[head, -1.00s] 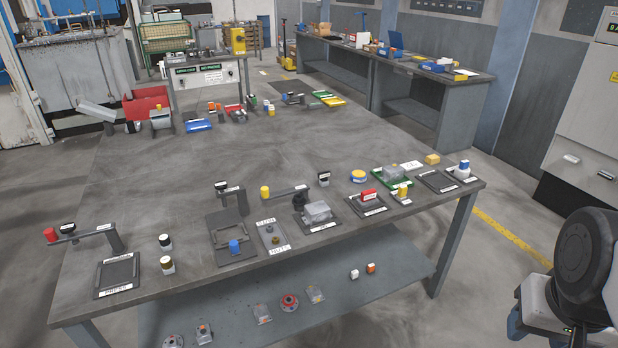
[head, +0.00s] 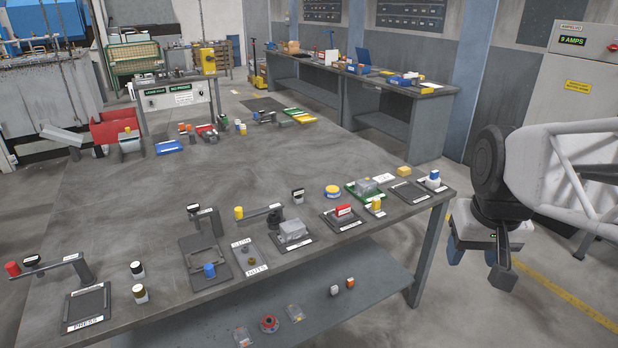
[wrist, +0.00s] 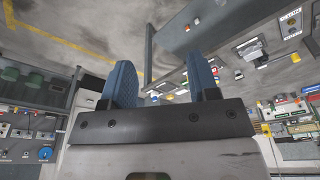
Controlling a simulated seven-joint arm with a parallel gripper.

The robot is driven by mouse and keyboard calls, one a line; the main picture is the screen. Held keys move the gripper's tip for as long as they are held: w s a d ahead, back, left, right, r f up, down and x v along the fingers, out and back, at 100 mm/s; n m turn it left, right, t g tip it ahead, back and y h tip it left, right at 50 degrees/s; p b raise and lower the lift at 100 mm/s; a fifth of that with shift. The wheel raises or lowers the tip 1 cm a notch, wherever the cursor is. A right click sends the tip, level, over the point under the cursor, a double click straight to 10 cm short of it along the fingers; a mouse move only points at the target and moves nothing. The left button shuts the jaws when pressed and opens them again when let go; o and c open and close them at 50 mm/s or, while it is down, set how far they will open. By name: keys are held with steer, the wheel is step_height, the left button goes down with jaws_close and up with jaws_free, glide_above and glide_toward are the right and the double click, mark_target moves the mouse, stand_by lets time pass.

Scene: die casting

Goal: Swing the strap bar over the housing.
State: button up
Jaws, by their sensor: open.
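A dark bar with a yellow knob (head: 239,213), which looks like the strap bar (head: 261,212), reaches left from a dark post near the middle of the workbench. A grey block, likely the housing (head: 293,229), sits on a black plate just right of and in front of that post. The bar points away from the block and is not over it. My gripper (head: 478,265) hangs past the bench's right end, well apart from both. In the wrist view, its two blue fingers (wrist: 163,85) are spread with nothing between them.
Another bar with a red knob (head: 13,268) stands above a labelled press plate (head: 86,307) at the left. Small parts, labelled plates and a green tray (head: 352,189) line the bench's front edge. The bench's middle is clear. A grey cabinet (head: 580,80) stands behind my arm.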

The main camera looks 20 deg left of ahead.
steer(key=w+a+r+n, duration=0.1)
steer(key=w+a+n, duration=0.2)
steer(key=w+a, duration=1)
steer(key=n+g, duration=0.2)
steer(key=n, duration=0.5)
glide_above(238, 208)
steer(key=f, duration=1.3)
steer(key=d+f, duration=0.1)
steer(key=f, duration=0.6)
steer(key=shift+f, duration=0.25)
steer(key=shift+s+a+f, duration=0.1)
steer(key=shift+a+f, duration=0.2)
steer(key=shift+a, duration=0.15)
steer(key=shift+f, duration=0.1)
steer(key=shift+f, duration=3.8)
